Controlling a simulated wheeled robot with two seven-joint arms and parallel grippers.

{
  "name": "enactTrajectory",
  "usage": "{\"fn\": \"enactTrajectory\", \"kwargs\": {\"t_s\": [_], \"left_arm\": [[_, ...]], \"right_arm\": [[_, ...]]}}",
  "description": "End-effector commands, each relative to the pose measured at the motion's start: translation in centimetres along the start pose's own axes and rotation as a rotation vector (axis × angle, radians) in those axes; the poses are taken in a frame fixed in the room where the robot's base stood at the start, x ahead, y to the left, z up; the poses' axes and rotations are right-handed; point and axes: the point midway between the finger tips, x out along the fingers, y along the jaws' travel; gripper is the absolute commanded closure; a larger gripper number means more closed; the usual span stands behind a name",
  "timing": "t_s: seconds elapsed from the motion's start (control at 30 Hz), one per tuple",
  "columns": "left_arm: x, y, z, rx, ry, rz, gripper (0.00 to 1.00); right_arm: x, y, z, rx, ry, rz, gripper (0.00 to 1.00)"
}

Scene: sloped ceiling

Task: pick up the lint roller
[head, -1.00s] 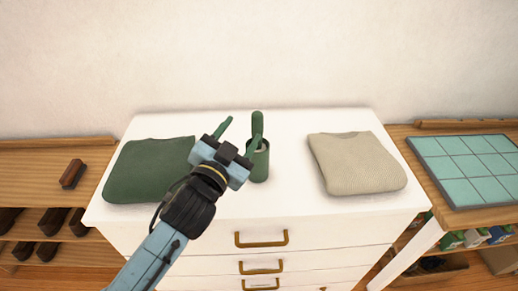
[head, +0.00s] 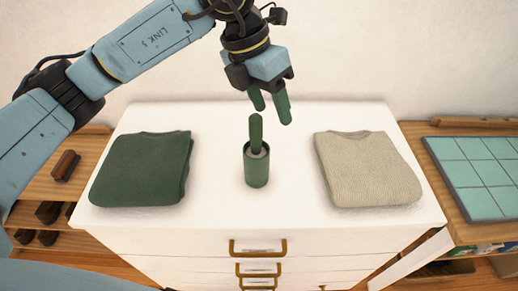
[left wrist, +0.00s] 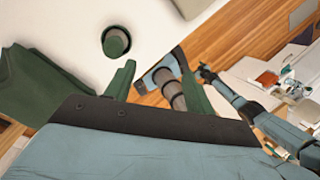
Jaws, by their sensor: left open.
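The lint roller (head: 256,133) stands upright in a dark green cup (head: 256,170) on the white dresser top, its green handle pointing up and a pale roll just showing at the rim. My left gripper (head: 270,106), with green fingers, is open and empty above the handle and slightly right of it in the head view, apart from it. In the left wrist view the roller (left wrist: 116,42) is seen from above, beyond and left of the open fingers. My right arm shows at the right there, its gripper (left wrist: 207,73) too small to read.
The white dresser (head: 215,214) has a folded green sweater (head: 142,168) left of the cup and a folded beige sweater (head: 367,168) right of it, with bare top between. Wooden shelves with brushes (head: 65,166) stand left; a bench with a teal tiled panel (head: 475,177) stands right.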

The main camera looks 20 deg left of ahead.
Motion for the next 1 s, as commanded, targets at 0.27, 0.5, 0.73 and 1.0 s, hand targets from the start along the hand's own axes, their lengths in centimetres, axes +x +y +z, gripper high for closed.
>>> {"fn": "enactTrajectory", "kwargs": {"t_s": [0.27,0.5,0.73,1.0], "left_arm": [[-1.8,4.7,-0.8,-0.069,0.055,0.240,0.46],[2.6,5.7,-1.1,-0.068,0.057,0.237,0.46],[5.1,6.3,-1.1,-0.066,0.053,0.236,0.46],[8.1,7.0,-1.0,-0.066,0.056,0.234,0.46]], "right_arm": [[-0.1,-0.1,-0.1,0.001,0.001,-0.001,0.19],[-0.5,-0.1,-0.1,0.001,0.000,-0.002,0.19],[-0.7,-0.2,-0.1,0.001,0.000,-0.002,0.19],[-1.7,-0.2,-0.1,0.001,-0.001,-0.003,0.19]]}}
